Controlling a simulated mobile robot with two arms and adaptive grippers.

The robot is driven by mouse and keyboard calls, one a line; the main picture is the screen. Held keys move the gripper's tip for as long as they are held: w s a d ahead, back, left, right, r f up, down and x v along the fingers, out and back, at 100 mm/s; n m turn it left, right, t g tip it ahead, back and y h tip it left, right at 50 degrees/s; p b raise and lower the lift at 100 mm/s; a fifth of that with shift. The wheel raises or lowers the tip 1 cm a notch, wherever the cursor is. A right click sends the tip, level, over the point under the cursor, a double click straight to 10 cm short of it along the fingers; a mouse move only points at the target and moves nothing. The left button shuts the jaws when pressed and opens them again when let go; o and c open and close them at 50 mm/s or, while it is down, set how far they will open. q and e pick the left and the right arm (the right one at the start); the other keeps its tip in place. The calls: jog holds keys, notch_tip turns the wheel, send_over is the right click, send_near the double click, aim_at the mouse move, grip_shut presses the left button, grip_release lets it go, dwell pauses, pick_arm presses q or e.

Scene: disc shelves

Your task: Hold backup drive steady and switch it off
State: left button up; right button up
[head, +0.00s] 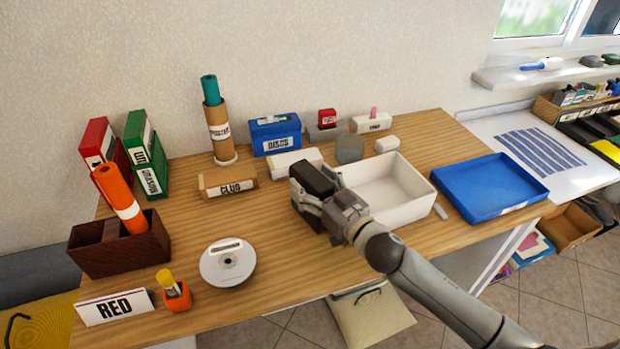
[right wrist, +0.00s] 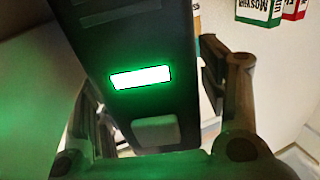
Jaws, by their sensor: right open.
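The backup drive is a black box (right wrist: 125,45) that fills the middle of the right wrist view. A bright green-lit panel (right wrist: 140,77) glows on its face, and a grey square button (right wrist: 155,132) sits below the panel. In the head view the drive is a dark block (head: 313,178) on the table, left of the white tray. My right gripper (head: 318,205) is at the drive, with its open fingers on either side of it. I cannot tell whether a finger touches it. My left gripper is not in view.
The white tray (head: 428,192) is right beside my right gripper, with a blue tray (head: 490,187) farther right. The disc (head: 212,268) lies front left. Bare table lies in front.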

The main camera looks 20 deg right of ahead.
jog(key=shift+w+a, duration=0.25)
jog(key=shift+w, duration=0.4)
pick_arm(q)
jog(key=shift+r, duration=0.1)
pick_arm(e)
jog(key=shift+c, duration=0.5)
jog(key=c, duration=1.2)
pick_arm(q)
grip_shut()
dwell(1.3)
